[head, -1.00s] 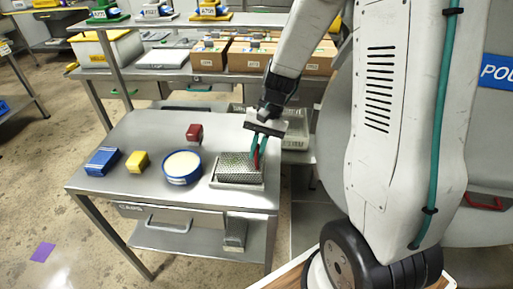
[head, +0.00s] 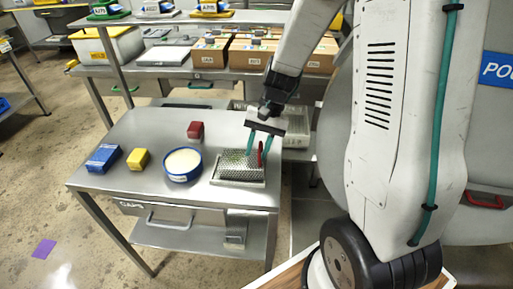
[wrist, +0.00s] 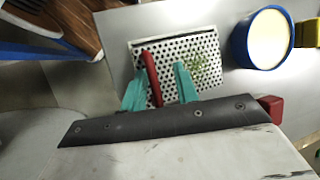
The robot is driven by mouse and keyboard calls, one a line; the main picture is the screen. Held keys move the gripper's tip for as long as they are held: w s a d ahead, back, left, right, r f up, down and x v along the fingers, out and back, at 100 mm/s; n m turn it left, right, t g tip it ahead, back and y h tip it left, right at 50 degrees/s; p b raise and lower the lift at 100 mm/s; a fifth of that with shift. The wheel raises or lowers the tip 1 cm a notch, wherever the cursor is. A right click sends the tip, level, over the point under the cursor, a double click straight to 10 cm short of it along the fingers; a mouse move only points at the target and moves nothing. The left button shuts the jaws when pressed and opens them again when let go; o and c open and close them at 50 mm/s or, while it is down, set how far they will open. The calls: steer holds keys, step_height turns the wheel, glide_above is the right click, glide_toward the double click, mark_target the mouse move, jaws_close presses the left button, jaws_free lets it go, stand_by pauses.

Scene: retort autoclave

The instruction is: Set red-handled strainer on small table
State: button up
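The red-handled strainer is a perforated metal tray (head: 228,172) with green bits in it, and it rests at the front right of the small steel table (head: 150,195). In the wrist view its perforated surface (wrist: 205,45) shows beyond my fingers. Its red handle (head: 261,153) stands between the two teal fingers of my gripper (head: 259,152). My gripper (wrist: 158,92) is open around the handle.
On the same table are a blue-rimmed round container (head: 182,164), a yellow block (head: 138,159), a blue block (head: 103,158) and a red block (head: 195,130). A shelf with cardboard boxes (head: 212,52) stands behind.

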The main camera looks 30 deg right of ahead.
steer(key=v, duration=0.8)
steer(key=s+a+r+n+t+h, duration=0.1)
steer(key=s+r+n, duration=0.1)
steer(key=s, duration=0.5)
steer(key=s+a+r+n+t+h, duration=0.1)
steer(key=s+a+r+n+h, duration=0.1)
steer(key=s+r, duration=0.3)
steer(key=s+a+r+n+t+h, duration=0.1)
steer(key=s+r, duration=0.3)
steer(key=s, duration=0.4)
steer(key=shift+s+a+n+h, duration=0.35)
steer(key=shift+a+n+h, duration=0.25)
steer(key=shift+n, duration=0.3)
steer(key=shift+o, duration=0.3)
steer(key=shift+a, duration=0.1)
